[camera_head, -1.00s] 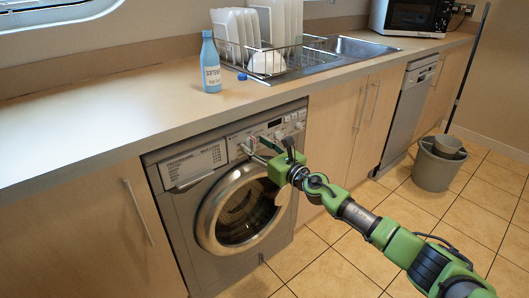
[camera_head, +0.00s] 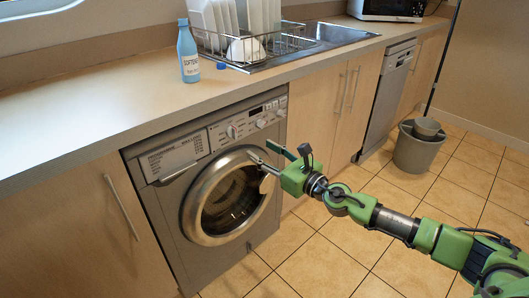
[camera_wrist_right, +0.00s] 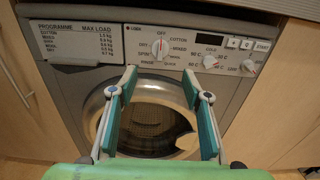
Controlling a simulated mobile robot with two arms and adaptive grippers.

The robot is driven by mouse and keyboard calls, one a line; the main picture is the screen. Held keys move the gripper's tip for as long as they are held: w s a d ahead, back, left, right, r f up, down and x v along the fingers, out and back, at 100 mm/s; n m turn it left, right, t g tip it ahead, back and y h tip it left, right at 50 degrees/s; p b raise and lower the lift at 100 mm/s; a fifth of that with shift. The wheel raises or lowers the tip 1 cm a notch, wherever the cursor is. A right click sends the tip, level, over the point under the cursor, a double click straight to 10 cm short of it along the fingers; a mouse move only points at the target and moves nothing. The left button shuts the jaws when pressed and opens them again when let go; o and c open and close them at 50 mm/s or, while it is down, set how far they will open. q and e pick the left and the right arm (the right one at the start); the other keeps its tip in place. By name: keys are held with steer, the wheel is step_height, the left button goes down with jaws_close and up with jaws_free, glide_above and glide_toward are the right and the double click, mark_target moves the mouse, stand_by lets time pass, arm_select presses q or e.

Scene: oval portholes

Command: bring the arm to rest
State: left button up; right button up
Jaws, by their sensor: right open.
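My right gripper (camera_head: 270,161) is in front of the upper right of the washing machine (camera_head: 160,205), near the round door's rim. Its two fingers also show in the right wrist view (camera_wrist_right: 165,85), spread apart with nothing between them. The green arm reaches in from the lower right. The machine's round glass door (camera_head: 228,203) looks shut. The programme dial (camera_wrist_right: 160,48) and its printed panel face the wrist camera, just beyond the fingertips. I cannot tell whether a fingertip touches the machine. My left gripper is not in view.
The counter (camera_head: 100,107) above holds a blue bottle (camera_head: 188,55), a small blue cap (camera_head: 221,66) and a dish rack (camera_head: 250,42) with white plates by the sink. A microwave (camera_head: 390,8) stands at the back. A grey bucket (camera_head: 415,150) stands on the tiled floor at right.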

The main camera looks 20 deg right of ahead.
stand_by(0.3)
